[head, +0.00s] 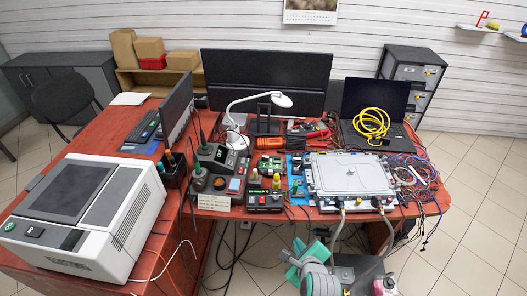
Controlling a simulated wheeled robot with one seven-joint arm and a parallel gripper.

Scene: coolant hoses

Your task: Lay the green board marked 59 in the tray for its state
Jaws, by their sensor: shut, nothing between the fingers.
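A small green board (269,162) lies near the middle of the red desk, behind a dark box with coloured parts. Its marking is too small to read, so I cannot tell if it is 59. I cannot make out with certainty any tray for a board's state. My gripper (294,258), with teal and grey parts, is low in front of the desk's front edge, well apart from the board. It is shut and empty.
A large grey plate (345,174) with hoses fills the desk's right middle. The dark box (264,201), a written card (213,202), soldering station (217,158) and lamp (262,101) crowd the left. Loose cables (423,175) hang at right. A white machine (85,215) stands front left.

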